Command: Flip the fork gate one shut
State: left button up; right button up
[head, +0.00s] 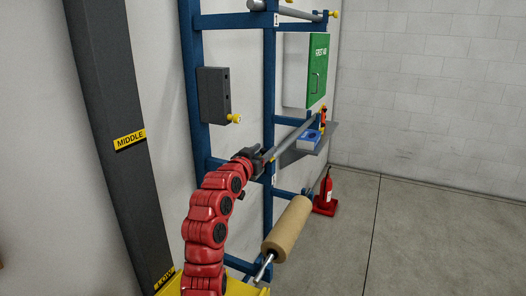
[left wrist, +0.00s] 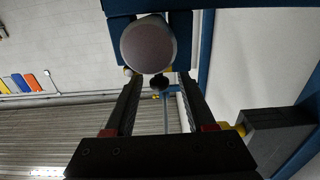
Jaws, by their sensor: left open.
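My left gripper (head: 262,160) is at the blue rack's middle level, by the near end of a grey bar (head: 297,135). In the left wrist view its jaws (left wrist: 158,80) are apart, and a round grey end (left wrist: 148,45) shows large at the fingertips; I cannot tell if they touch. An upper grey bar (head: 297,12) with a yellow knob (head: 334,14) sits at the rack top, near a small white label (head: 276,20) that seems to read 1. I cannot make out which part is fork gate one. My right gripper is not in view.
A dark box (head: 214,95) with a yellow knob (head: 234,118) is on the rack's left. A green first aid cabinet (head: 317,70), grey shelf (head: 296,154) and fire extinguisher (head: 325,190) stand beyond. Floor at right is clear.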

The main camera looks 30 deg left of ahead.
pick_arm(q)
jog(key=shift+s+f, duration=0.1)
jog(key=shift+s, duration=0.4)
jog(key=s+b, duration=0.4)
jog(key=s, duration=1.2)
jog(key=shift+s+d, duration=0.2)
jog(key=shift+d, duration=0.25)
